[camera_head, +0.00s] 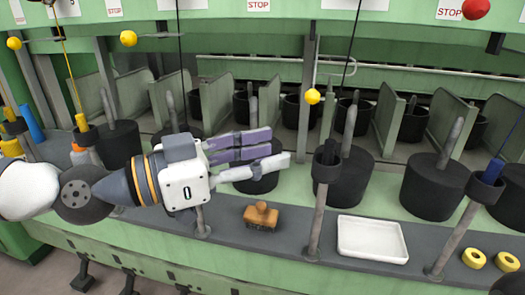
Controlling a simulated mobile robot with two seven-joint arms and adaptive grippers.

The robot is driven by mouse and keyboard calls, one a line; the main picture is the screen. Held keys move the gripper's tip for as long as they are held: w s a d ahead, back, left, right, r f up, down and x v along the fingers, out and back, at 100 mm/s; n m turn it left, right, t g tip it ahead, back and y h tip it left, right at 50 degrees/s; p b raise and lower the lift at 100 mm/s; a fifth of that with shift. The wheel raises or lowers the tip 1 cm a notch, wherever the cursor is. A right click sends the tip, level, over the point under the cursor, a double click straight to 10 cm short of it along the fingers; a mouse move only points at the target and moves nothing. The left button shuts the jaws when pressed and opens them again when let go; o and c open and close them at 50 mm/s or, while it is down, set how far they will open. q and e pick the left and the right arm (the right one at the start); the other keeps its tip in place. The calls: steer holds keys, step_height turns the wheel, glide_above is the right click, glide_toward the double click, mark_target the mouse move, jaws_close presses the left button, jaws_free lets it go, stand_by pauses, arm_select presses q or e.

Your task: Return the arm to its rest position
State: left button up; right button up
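My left arm comes in from the left, and its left gripper (272,148) is held out over the green machine's front, pointing right. Its pale fingers, some tinted purple, lie close to each other. I cannot tell from this angle whether they are apart or touching. I see nothing held between them. The fingers partly hide a black spinning can (264,182) behind them.
A wooden brush (261,216) lies on the grey ledge below the gripper. A white tray (372,239) and yellow rings (474,258) are farther right. Black cans (434,188) and upright posts (317,215) line the machine. Yellow balls (312,96) and cords hang above.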

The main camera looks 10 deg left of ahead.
stand_by(0.3)
